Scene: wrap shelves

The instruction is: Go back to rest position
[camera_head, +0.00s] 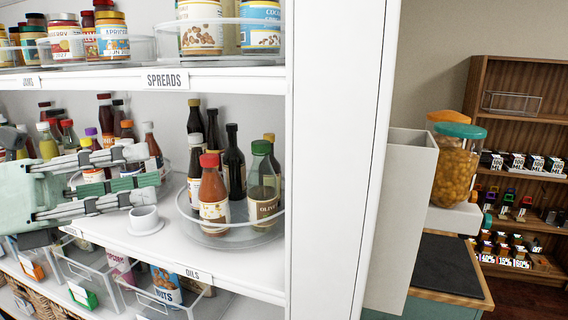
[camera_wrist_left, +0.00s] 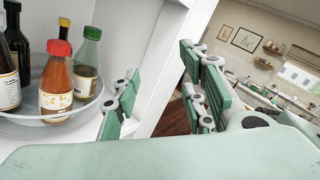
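My left gripper (camera_head: 148,176) comes in from the left in front of the oils shelf. In the left wrist view the gripper (camera_wrist_left: 163,100) is also open and empty, with one finger near the shelf's edge. The red-capped bottle (camera_head: 213,190) and the green-capped olive oil bottle (camera_head: 263,185) stand upright on a clear turntable (camera_head: 240,230), to the right of the gripper and apart from it. My right gripper is not in view.
The white shelf unit (camera_head: 330,150) has a tall side panel on its right. A small white cup-like piece (camera_head: 145,219) stands on the oils shelf below the gripper. Clear bins (camera_head: 90,262) are underneath. A jar (camera_head: 455,168) stands right, with a wooden shelf (camera_head: 520,75) beyond.

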